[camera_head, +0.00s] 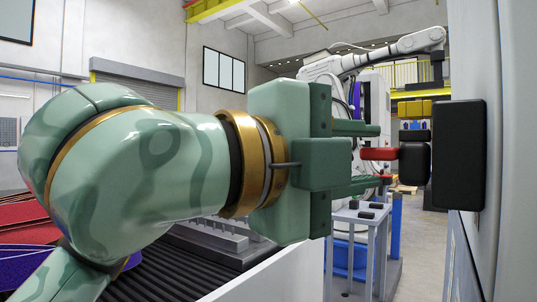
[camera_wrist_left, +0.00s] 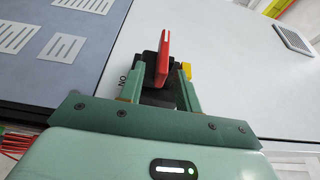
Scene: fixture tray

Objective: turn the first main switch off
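The main switch shows in the head view as a black housing (camera_head: 459,155) on the cabinet's side, with a red handle (camera_head: 379,154) sticking out toward my left gripper. My left gripper (camera_head: 383,157) is open, with one finger above the handle and one below it. In the left wrist view, the red handle (camera_wrist_left: 163,58) stands between the fingertips of the left gripper (camera_wrist_left: 159,68), with gaps visible at its sides. The fingers hide part of the black switch body. My right gripper is in neither view.
A pale cabinet wall (camera_head: 503,130) stands close at the right. A small yellow part (camera_wrist_left: 186,70) shows beside the switch, and a vented grey panel (camera_wrist_left: 66,45) lies to the left. In the head view, a white robot arm (camera_head: 370,58) stands farther back beyond a small table (camera_head: 362,214).

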